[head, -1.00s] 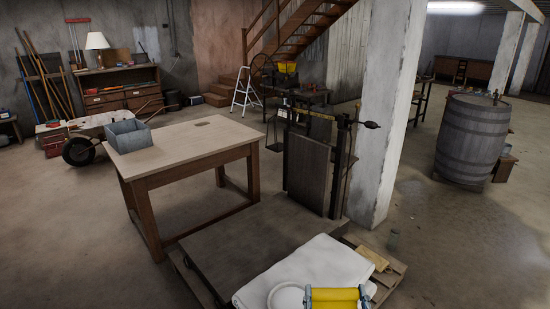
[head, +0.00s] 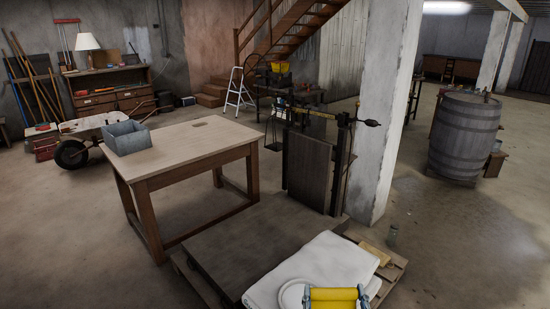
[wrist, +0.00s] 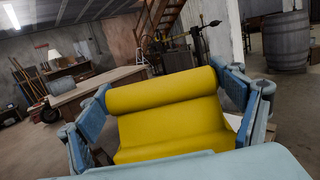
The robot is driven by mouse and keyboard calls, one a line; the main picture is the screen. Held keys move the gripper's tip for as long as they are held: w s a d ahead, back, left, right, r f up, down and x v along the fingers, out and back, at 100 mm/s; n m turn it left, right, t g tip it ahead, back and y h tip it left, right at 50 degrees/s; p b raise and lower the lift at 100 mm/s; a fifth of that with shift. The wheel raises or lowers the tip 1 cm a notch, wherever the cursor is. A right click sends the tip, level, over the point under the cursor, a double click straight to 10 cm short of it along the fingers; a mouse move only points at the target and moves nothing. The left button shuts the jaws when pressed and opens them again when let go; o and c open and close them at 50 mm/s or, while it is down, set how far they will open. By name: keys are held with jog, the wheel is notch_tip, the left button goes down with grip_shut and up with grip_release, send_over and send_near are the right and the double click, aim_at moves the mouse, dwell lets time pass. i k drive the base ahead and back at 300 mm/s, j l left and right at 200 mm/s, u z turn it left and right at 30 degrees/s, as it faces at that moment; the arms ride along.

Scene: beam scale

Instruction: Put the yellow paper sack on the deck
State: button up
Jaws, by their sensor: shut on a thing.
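The yellow paper sack (head: 334,302) is held in my gripper (head: 335,294) at the bottom edge of the head view. In the wrist view the sack (wrist: 170,125) fills the middle, its rolled top upright between the two blue-grey fingers of my gripper (wrist: 170,95). The deck (head: 235,245) is the dark flat platform of the beam scale, in front of its upright board and post. In the head view the sack appears at the deck's near right, in front of a white shape. Its height above the deck and its lower end are hidden.
The white sack-like shape (head: 325,262) covers the deck's right part in the picture. A wooden pallet (head: 396,269) shows beyond it, with a small yellow item (head: 375,251). The scale's upright board (head: 310,172), a pillar (head: 385,110) and a table (head: 190,150) stand behind. The deck's left part is bare.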

aim_at(256, 238)
jog(key=j+z, duration=0.2)
jog(key=j, duration=1)
jog(key=i+j, duration=0.15)
jog(key=j, duration=0.25)
jog(key=i+j+z, duration=0.15)
jog(key=j, duration=0.2)
jog(key=i+j, duration=0.2)
jog(key=j, duration=0.2)
jog(key=i+j+z, duration=0.1)
jog(key=j, duration=0.3)
jog(key=i+j, duration=0.2)
jog(key=j, duration=0.2)
jog(key=z, duration=0.05)
